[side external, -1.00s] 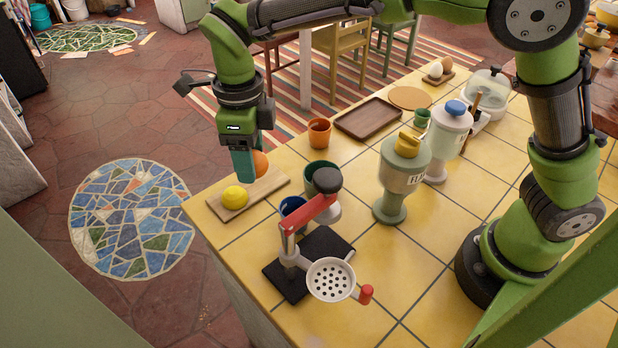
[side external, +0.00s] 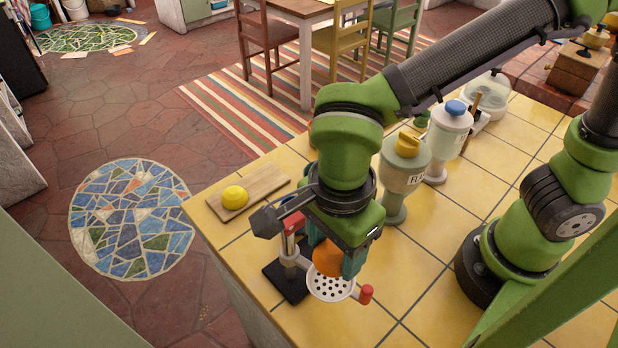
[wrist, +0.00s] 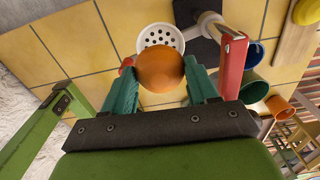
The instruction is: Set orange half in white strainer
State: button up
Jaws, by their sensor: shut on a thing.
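An orange half (side external: 328,258) is held between the teal fingers of my gripper (side external: 338,262), which is shut on it. It also shows between the fingers in the wrist view (wrist: 160,71). The white strainer (side external: 330,288), a round cup with holes on a press, is just below and partly behind the orange half. In the wrist view the strainer (wrist: 160,35) shows past the far edge of the orange half. The orange half looks to be above the strainer; I cannot tell whether they touch.
The press has a red lever (wrist: 232,62) close beside my gripper and a black base (side external: 287,281). A lemon half (side external: 234,197) sits on a wooden board (side external: 268,181). A green canister (side external: 394,205) stands to the right. Blue, green and orange cups show in the wrist view.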

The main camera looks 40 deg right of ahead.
send_over(333, 281)
jog(key=shift+w+a+f, duration=0.1)
jog(key=shift+f, duration=2.25)
jog(key=shift+f, duration=1.4)
dwell(0.4)
jog(key=o, duration=1)
jog(key=shift+o, duration=0.7)
jog(key=shift+r, duration=3.6)
jog(key=shift+r, duration=0.1)
